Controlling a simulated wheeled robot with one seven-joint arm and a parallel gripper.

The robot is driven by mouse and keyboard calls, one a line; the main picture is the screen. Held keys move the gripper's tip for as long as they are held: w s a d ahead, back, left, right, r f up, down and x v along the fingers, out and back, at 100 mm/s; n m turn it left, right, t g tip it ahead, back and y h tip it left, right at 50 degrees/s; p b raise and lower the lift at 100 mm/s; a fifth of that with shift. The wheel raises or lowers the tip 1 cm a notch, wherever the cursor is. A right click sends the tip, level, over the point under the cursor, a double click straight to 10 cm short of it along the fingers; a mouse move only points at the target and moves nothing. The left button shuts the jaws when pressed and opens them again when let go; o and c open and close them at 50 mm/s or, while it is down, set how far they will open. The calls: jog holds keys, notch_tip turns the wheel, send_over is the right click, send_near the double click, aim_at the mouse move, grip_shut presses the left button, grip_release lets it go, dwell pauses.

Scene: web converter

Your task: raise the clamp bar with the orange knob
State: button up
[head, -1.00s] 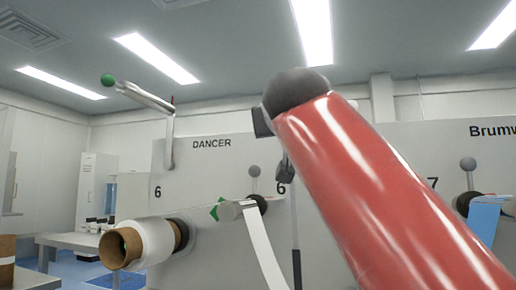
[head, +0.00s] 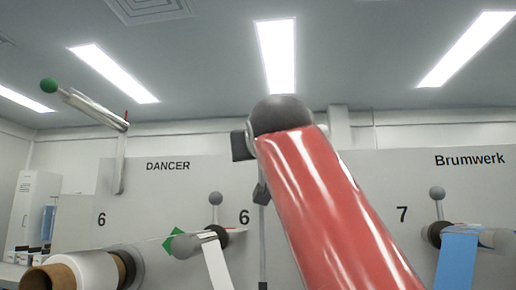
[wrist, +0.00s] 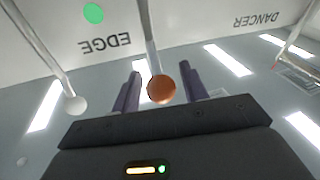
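The orange knob (wrist: 161,90) is a small ball on the end of a thin grey bar (wrist: 147,35), which comes in from the top edge of the wrist view. My gripper (wrist: 160,88) is open, with its two purple-grey fingers on either side of the knob. Gaps show between the knob and both fingers, so nothing is gripped. How deep the knob sits between them is hard to judge. In the head view my red arm covers the middle, and neither the orange knob nor my fingers can be seen.
Another bar with a white knob (wrist: 75,104) hangs left in the wrist view. The head view shows a green-knobbed lever (head: 85,103) and a grey-knobbed lever (head: 216,199) on the pale panel, a roll (head: 95,272) low left, and a blue web (head: 457,260) at right.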

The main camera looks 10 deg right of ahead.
jog(key=shift+s+r, duration=0.1)
jog(key=shift+s+a+f+b, duration=0.15)
jog(key=shift+s+b, duration=0.25)
jog(key=shift+s, duration=0.9)
jog(key=shift+s+d+f+b, duration=0.15)
jog(key=shift+s+b, duration=0.3)
jog(key=shift+s, duration=0.8)
jog(key=shift+s+a+f+b, duration=0.1)
jog(key=shift+s+f+b, duration=0.25)
jog(key=shift+s, duration=0.95)
jog(key=shift+r, duration=0.1)
